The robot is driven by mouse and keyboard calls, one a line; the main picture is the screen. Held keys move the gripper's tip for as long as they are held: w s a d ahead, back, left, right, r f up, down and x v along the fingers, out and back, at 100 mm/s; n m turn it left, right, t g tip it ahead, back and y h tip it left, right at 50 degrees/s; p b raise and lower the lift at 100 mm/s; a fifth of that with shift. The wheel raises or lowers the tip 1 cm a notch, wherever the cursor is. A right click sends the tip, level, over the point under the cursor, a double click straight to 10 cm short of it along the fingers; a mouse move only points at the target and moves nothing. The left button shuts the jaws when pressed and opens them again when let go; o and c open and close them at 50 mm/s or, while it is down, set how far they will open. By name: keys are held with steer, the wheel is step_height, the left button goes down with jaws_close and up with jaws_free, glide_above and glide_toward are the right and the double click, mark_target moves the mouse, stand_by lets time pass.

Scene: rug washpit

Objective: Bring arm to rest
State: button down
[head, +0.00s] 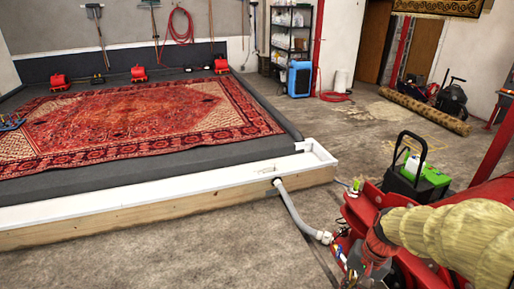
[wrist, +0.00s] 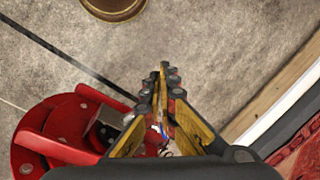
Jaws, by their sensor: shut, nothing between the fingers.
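My gripper (wrist: 167,80) points down over bare concrete in the wrist view. Its yellow and dark fingers are together, with nothing between them. In the head view my gripper (head: 366,274) is low at the lower right, below my arm in its tan sleeve. It is outside the wash pit, and its fingertips are hard to make out there.
A patterned red rug (head: 150,118) lies in the wash pit, behind a white-topped wooden curb (head: 160,206). A grey hose (head: 291,212) runs from the curb across the floor. A green-and-black case (head: 428,176) stands at right. A rolled rug (head: 425,111) lies farther back. Mid-floor is mostly clear.

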steer(key=s+a+r+n+t+h+b, duration=0.1)
steer(key=s+a+r+n+t+b, duration=0.1)
steer(key=s+a+r+n+b, duration=0.1)
steer(key=s+a+r+n+t+h+b, duration=0.1)
steer(key=s+a+r+n+t+b, duration=0.1)
steer(key=s+r+b, duration=0.3)
steer(key=s+n+t, duration=0.1)
steer(key=s, duration=0.2)
steer(key=shift+s+a+r, duration=0.15)
steer(key=shift+s+a, duration=0.1)
steer(key=shift+a, duration=0.15)
stand_by(0.4)
